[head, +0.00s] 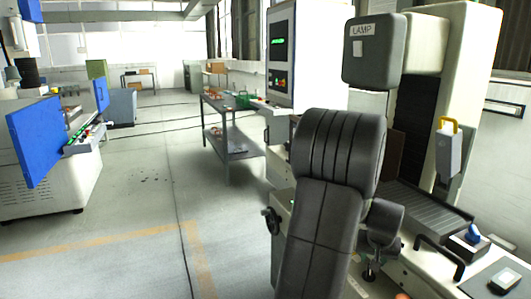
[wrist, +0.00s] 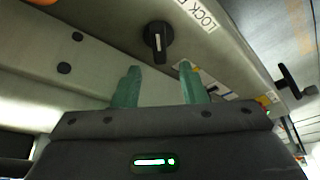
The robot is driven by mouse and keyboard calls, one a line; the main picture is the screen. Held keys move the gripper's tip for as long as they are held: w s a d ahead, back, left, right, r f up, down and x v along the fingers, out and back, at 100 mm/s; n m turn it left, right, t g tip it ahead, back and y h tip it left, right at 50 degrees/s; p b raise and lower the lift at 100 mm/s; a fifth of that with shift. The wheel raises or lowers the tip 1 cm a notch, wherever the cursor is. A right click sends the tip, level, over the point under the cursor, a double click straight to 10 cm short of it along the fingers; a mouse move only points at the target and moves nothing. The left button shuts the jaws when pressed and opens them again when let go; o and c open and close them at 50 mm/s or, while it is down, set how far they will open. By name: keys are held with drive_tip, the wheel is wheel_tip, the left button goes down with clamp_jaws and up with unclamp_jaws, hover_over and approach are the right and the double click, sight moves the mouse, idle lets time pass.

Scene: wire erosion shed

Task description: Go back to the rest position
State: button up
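My gripper (wrist: 160,68) shows in the wrist view as two green fingers standing wide apart, with nothing between them. A black rotary knob (wrist: 157,41) on a pale machine panel is just beyond the fingertips, apart from them, next to a LOCK label (wrist: 203,17). In the head view my dark grey arm is raised in front of the machine at right; my gripper is hidden there.
In the head view, a LAMP box (head: 374,52) overhangs close to my arm. A machine bed (head: 425,205) lies to the right. A grey workbench (head: 229,118) stands behind, left of my arm. A blue-panelled machine (head: 36,141) stands left. The floor between is clear.

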drive_tip(key=x, duration=0.5)
drive_tip(key=shift+s+r+m+h+b, duration=0.1)
drive_tip(key=shift+r+m+h+b, duration=0.2)
drive_tip(key=shift+m, duration=0.3)
drive_tip(key=shift+f+m+g+h+b, duration=0.15)
drive_tip(key=shift+m+g+h+b, duration=0.15)
drive_tip(key=shift+m+b, duration=0.65)
drive_tip(key=shift+s+d+m+g+h+b, duration=0.1)
drive_tip(key=shift+m+g+h+b, duration=0.25)
drive_tip(key=shift+m, duration=0.65)
drive_tip(key=shift+m+g+h+b, duration=0.15)
drive_tip(key=shift+m+b, duration=0.35)
drive_tip(key=shift+m, duration=0.45)
